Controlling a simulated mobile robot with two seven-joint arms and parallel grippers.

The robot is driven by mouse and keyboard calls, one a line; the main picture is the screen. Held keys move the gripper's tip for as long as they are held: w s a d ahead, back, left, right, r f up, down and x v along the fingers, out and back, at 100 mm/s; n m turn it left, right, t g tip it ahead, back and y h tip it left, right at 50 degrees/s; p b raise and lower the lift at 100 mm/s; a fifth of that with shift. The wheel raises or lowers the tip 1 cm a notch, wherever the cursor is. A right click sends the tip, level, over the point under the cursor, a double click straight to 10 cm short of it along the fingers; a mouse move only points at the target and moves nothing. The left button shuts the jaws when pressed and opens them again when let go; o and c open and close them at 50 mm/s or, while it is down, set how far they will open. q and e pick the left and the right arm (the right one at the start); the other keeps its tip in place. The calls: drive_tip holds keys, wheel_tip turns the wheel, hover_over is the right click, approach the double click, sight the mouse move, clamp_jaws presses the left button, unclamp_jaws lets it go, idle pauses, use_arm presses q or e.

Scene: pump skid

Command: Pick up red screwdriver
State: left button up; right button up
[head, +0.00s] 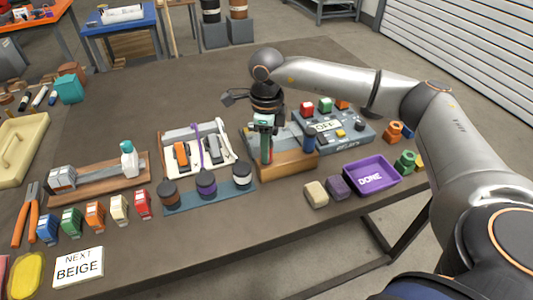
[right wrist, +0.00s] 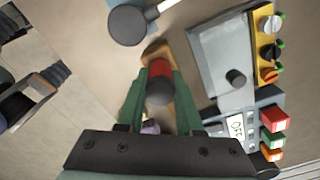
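The red screwdriver (head: 269,150) stands upright in a wooden holder (head: 289,165) on the table. Its red handle with a dark end shows between my fingers in the right wrist view (right wrist: 160,70). My right gripper (head: 264,138) points down over the holder, with its green fingers on either side of the handle. The gap between fingers and handle looks very small. I cannot tell whether they press on it. The screwdriver's lower part is hidden in the holder. A blue-handled tool (head: 308,143) stands at the holder's right end. My left gripper is not in view.
A grey device with coloured buttons (head: 345,128) sits behind and to the right. A rack of three dark-capped jars (head: 206,190) and a white tray (head: 225,165) stand left. The table's far middle is clear.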

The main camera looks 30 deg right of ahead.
clamp_jaws()
drive_tip(key=shift+r, duration=0.15)
